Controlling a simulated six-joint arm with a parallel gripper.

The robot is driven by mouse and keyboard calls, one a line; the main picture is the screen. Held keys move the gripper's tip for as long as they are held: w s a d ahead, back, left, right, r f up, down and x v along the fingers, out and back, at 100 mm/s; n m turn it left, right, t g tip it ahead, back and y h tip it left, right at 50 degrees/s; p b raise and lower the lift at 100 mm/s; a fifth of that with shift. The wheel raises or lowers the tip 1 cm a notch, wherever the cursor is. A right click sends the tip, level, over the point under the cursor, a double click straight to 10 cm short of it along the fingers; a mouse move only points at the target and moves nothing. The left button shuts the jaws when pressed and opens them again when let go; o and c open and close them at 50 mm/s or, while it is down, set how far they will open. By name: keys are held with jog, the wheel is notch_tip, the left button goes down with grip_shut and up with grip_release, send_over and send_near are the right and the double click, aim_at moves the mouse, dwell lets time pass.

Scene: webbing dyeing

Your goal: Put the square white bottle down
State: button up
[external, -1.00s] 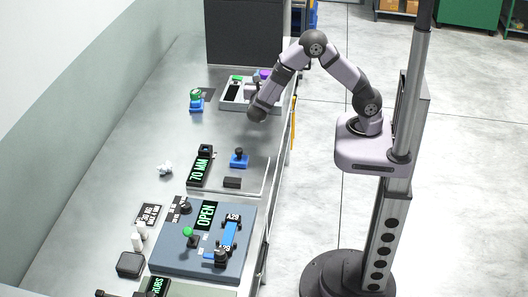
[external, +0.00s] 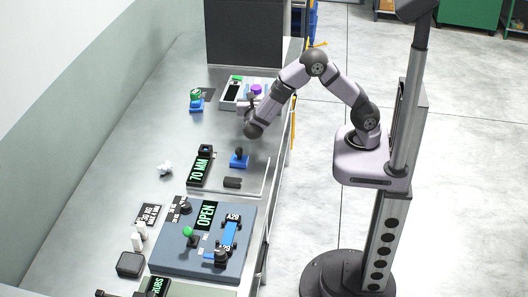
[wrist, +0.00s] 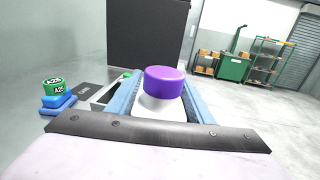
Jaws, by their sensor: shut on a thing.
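The white bottle (wrist: 160,106) with a purple cap shows in the wrist view, upright between the two blue fingers of my gripper (wrist: 160,98). The gripper is shut on it. The bottle's lower part is hidden by the gripper's dark front edge. In the external view the purple cap (external: 256,89) shows beside my gripper (external: 250,103), near the right edge of the bench by the white tray (external: 229,96). I cannot tell whether the bottle's base touches anything.
A green-topped item on a blue base (external: 196,100) stands left of the tray. A dark box (external: 245,35) closes the far end. A blue holder (external: 239,160) and a 70 MM sign (external: 199,170) stand nearer.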

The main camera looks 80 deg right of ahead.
jog(key=w+a+r+n+t+y+b, duration=0.1)
jog(key=w+a+r+n+t+y, duration=0.15)
jog(key=w+a+t, duration=0.4)
jog(key=w+a+r+n+t+y, duration=0.1)
jog(key=w+a+r+n+y, duration=0.15)
jog(key=w, duration=0.75)
jog(key=w+a+r+n+t+y+b, duration=0.1)
jog(key=w+a+r+n+t, duration=0.1)
jog(key=w+a+n+t, duration=0.45)
jog(key=w+a+y, duration=0.5)
notch_tip(320, 180, down, 11)
jog(key=p, duration=0.1)
jog(key=shift+w+r, duration=0.15)
jog(key=shift+w, duration=0.05)
jog(key=shift+a+n, duration=0.1)
jog(key=shift+n, duration=0.15)
jog(key=shift+f, duration=0.2)
jog(key=o, duration=1.3)
jog(key=shift+o, duration=0.4)
jog(key=shift+r, duration=0.15)
